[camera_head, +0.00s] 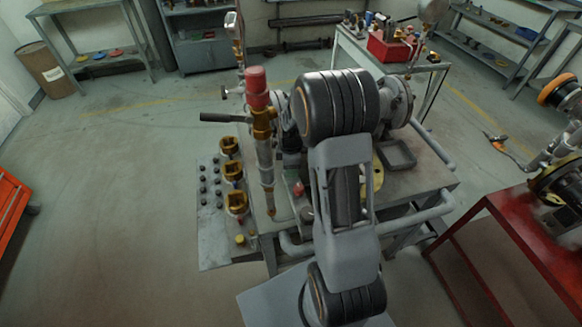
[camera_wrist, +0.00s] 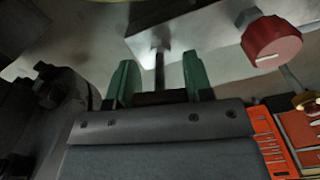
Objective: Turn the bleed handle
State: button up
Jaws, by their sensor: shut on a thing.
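In the wrist view my gripper (camera_wrist: 161,64) has its two green fingers around a thin dark bar (camera_wrist: 159,72), which looks like the bleed handle. The fingers stand apart on either side of it; their exact contact is too dark to see. The bar meets a pale grey block above it. A red round knob (camera_wrist: 272,42) is at the upper right, clear of the fingers. In the head view my own arm hides the gripper and the bar. The valve assembly (camera_head: 398,97) shows partly behind the arm on a grey bench.
The grey bench (camera_head: 425,180) holds a brass fitting with a red cap (camera_head: 258,88), a black lever (camera_head: 222,118), several brass pieces (camera_head: 236,202) and a dark tray (camera_head: 397,155). A red table (camera_head: 480,240) stands at the right. The floor at the left is open.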

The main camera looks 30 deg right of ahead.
jog(key=shift+n, duration=0.6)
jog(key=o, duration=0.9)
jog(key=shift+r, duration=0.15)
notch_tip(320, 180, up, 14)
jog(key=shift+f, duration=0.2)
dwell(0.5)
